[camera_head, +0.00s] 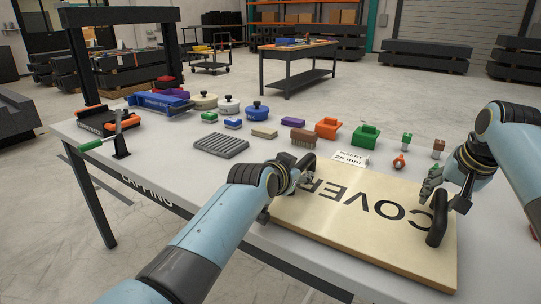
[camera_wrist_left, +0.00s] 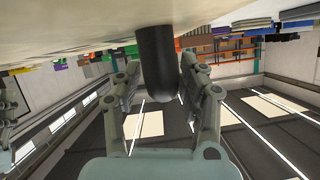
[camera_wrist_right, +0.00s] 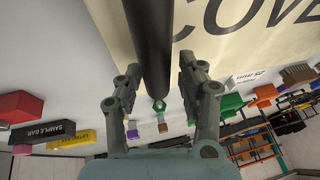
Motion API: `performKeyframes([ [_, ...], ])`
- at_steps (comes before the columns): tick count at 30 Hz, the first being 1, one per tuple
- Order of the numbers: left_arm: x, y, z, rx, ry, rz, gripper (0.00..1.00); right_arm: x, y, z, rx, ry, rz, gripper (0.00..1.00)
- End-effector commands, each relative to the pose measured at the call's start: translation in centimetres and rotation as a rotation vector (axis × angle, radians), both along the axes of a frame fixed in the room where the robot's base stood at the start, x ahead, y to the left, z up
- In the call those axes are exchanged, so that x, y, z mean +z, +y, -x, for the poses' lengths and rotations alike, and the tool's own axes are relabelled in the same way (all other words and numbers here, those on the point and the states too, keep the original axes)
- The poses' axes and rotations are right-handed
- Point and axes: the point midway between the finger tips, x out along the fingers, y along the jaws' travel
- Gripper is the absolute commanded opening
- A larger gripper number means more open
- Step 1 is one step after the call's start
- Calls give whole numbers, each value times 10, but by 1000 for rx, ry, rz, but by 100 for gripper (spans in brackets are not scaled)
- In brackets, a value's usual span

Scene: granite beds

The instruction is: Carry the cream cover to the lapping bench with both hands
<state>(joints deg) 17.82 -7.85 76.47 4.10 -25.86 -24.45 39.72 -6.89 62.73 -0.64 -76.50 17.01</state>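The cream cover (camera_head: 345,240), a flat board lettered COVER, lies at the front right of the lapping bench (camera_head: 150,150); I cannot tell if a small gap is beneath it. It has a black handle near each end. My left gripper (camera_head: 293,178) is at the left handle; in the left wrist view that handle (camera_wrist_left: 156,65) stands between the open fingers. My right gripper (camera_head: 437,192) is above the right handle (camera_head: 438,225); in the right wrist view this handle (camera_wrist_right: 152,45) lies between the open fingers, with gaps at its sides. The left arm hides part of the cover.
Behind the cover stand a white label card (camera_head: 350,158), an orange block (camera_head: 328,128), a green block (camera_head: 366,136) and a brown brush (camera_head: 303,137). A ribbed grey plate (camera_head: 220,145) lies left. A dark frame rises at the back left.

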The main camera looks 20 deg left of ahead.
Motion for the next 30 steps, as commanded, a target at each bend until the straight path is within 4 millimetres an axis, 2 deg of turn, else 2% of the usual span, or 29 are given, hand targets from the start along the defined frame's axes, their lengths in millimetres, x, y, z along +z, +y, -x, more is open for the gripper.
performKeyframes([
  [8, 1, 1, 0, 1, -3, -3, 48, -1, -2, 0, -2, 1, 4, 47],
  [13, 5, 3, 9, 1, -4, -2, 48, -1, -3, 0, -2, 2, 5, 47],
  [17, 13, 5, 28, 2, -3, -2, 48, -1, -3, 0, -3, 2, 6, 47],
  [24, 32, 11, 76, 2, -3, -2, 48, -1, -3, 0, -3, 2, 6, 47],
  [30, 43, 14, 103, 1, 0, -1, 48, -1, -3, 0, -3, 2, 6, 47],
])
